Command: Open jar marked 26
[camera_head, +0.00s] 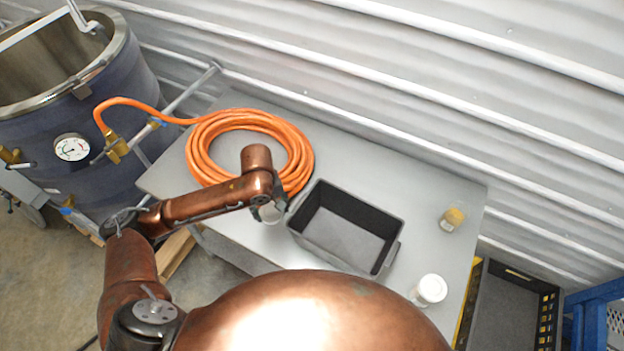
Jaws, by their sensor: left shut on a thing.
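My left gripper (268,207) is over the grey table between the orange hose coil and the black bin. It points down and is shut on a small pale, round thing (271,214). The wrist hides much of it, so I cannot tell whether it is a jar or only a lid. A jar with a white lid (431,289) stands near the table's front right. A smaller jar with a yellow lid (454,217) and a pale label stands farther back on the right. I cannot read the number 26 on any of them. My right gripper is out of view.
An open, empty black bin (392,262) sits mid-table (400,165). An orange hose coil (300,150) lies left of it, running to a large dark vessel (130,75) with a gauge. A black crate (505,315) stands right of the table. The table's back right is clear.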

